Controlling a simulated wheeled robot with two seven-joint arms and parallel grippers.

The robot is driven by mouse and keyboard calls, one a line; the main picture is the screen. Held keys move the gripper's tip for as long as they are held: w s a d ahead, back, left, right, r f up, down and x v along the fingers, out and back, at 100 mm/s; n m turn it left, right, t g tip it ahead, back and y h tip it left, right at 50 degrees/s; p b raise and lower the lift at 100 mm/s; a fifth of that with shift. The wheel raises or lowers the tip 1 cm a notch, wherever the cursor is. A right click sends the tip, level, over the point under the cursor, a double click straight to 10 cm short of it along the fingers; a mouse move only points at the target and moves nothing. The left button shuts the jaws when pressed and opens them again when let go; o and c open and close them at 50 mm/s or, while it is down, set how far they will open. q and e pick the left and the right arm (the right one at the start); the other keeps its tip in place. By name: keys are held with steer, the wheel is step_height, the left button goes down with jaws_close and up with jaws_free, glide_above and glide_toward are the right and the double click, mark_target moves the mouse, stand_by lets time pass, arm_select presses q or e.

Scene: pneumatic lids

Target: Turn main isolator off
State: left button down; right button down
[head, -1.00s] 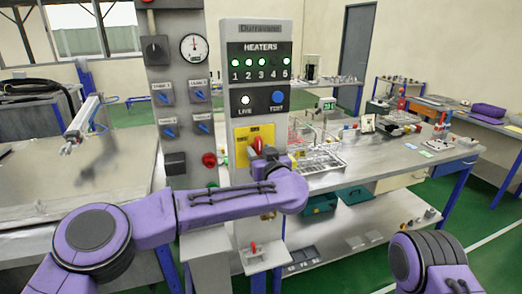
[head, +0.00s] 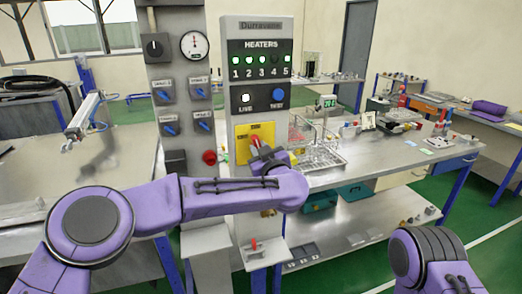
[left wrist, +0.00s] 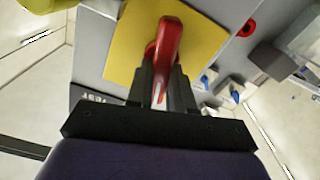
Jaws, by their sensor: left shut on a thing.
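The main isolator is a red handle (head: 255,142) on a yellow plate (head: 241,153), set on the grey panel below the lamps. My left gripper (head: 258,150) is at the plate, shut on the red handle. The left wrist view shows the handle (left wrist: 169,40) between the two dark fingers (left wrist: 163,78), in front of the yellow plate (left wrist: 122,48). The fingers hide part of the handle. Its exact switch position is hard to read. My right gripper is out of view; only a purple part of that arm shows at lower right.
Above the plate are a lit white LIVE lamp (head: 245,98), a blue TEST button (head: 278,95) and a row of green heater lamps (head: 262,60). A red knob (head: 209,157) is on the post to the left. A metal bench (head: 375,160) stands right.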

arm_select(q)
steer(key=shift+s+a+f+n+b, duration=0.1)
steer(key=shift+f+n+b, duration=0.1)
steer(key=shift+n+b, duration=1.9)
steer(key=shift+w+a+f+n+b, duration=0.15)
steer(key=shift+n+b, duration=1.2)
steer(key=shift+n, duration=1.4)
steer(key=shift+s+a+f+n+b, duration=0.1)
steer(key=shift+s+f+n+b, duration=0.1)
steer(key=shift+n+b, duration=1.9)
steer(key=shift+n+p, duration=0.3)
steer(key=shift+n, duration=0.25)
steer(key=c, duration=1)
jaws_free()
